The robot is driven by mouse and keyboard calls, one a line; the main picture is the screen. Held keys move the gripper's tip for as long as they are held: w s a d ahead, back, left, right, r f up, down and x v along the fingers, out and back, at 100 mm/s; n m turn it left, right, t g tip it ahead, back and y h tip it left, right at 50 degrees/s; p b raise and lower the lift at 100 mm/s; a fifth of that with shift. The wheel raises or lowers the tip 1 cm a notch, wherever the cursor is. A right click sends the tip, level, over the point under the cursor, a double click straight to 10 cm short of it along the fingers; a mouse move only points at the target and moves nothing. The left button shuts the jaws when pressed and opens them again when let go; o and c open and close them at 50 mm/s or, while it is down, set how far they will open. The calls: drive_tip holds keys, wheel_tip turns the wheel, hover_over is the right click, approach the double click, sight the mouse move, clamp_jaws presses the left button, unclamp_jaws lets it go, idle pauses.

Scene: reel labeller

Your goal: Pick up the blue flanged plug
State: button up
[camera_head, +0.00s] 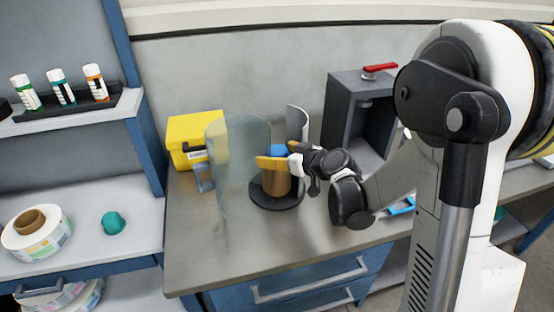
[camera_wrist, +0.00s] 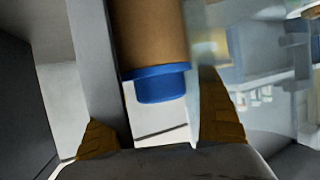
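The blue flanged plug (camera_head: 277,151) sits in the top end of an upright brown core (camera_head: 276,184). In the wrist view the plug (camera_wrist: 160,86) shows its wide flange against the core's end and a narrower round knob. My gripper (camera_head: 283,157) is at the plug's height, its yellow-brown fingertips apart. In the wrist view the fingers (camera_wrist: 160,125) are open, one on each side of the plug's line, with visible space between them and the plug. Part of the plug is hidden behind a finger in the head view.
The core stands on a black round base (camera_head: 277,201), between a curved clear guard (camera_head: 238,160) and a grey upright panel (camera_head: 298,121). A yellow box (camera_head: 195,132) stands behind left. A dark grey housing (camera_head: 345,120) with a red lever (camera_head: 380,68) stands right.

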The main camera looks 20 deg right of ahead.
drive_tip(key=shift+s, duration=0.15)
drive_tip(key=c, duration=1.2)
